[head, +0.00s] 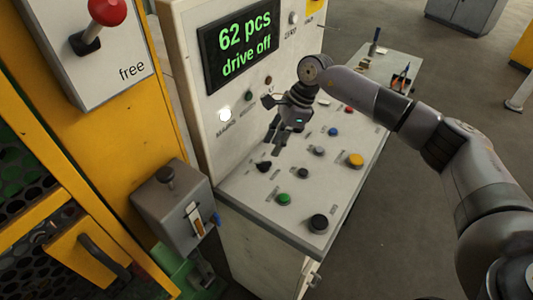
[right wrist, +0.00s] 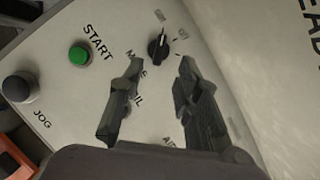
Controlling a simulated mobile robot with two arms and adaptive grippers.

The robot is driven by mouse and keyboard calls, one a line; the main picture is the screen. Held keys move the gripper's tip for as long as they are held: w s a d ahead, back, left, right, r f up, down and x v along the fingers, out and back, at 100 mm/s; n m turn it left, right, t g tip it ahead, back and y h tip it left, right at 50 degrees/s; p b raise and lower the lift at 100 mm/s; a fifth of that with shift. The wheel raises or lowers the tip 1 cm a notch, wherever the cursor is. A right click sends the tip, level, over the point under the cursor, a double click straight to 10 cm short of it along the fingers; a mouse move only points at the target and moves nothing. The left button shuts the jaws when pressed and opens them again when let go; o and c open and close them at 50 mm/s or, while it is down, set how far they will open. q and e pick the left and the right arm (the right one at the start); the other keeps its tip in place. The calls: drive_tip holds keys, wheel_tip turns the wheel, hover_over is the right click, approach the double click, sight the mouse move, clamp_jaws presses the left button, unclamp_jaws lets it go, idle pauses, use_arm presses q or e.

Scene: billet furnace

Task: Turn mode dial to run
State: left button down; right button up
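The mode dial (right wrist: 158,48) is a black knob with a pale pointer line in the right wrist view, on the pale panel beyond my fingertips. Small marks surround it; its lettering is partly covered by a finger. In the head view the dial (head: 264,166) is on the left part of the sloping console. My right gripper (head: 271,136) is above the console, just behind the dial in the head view. In the right wrist view its two fingers (right wrist: 160,78) are apart with nothing between them, and the dial is clear of them. My left gripper is out of view.
The console (head: 240,185) carries a green START button (right wrist: 80,57), a black JOG button (right wrist: 20,87), a yellow button (head: 355,160) and several others. The screen (head: 240,45) reads "62 pcs drive off". A grey lever box (head: 165,205) stands left of the console.

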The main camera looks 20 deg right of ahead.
sight(265, 162)
drive_tip(key=p+x, duration=0.1)
drive_tip(key=x, duration=0.4)
drive_tip(key=shift+s+a+f, duration=0.1)
drive_tip(key=shift+a+f, duration=0.05)
drive_tip(key=shift+f, duration=0.1)
drive_tip(key=shift+a+f+p, duration=0.15)
drive_tip(key=shift+f+p, duration=0.15)
drive_tip(key=shift+f, duration=0.3)
drive_tip(key=shift+c, duration=0.6)
clamp_jaws()
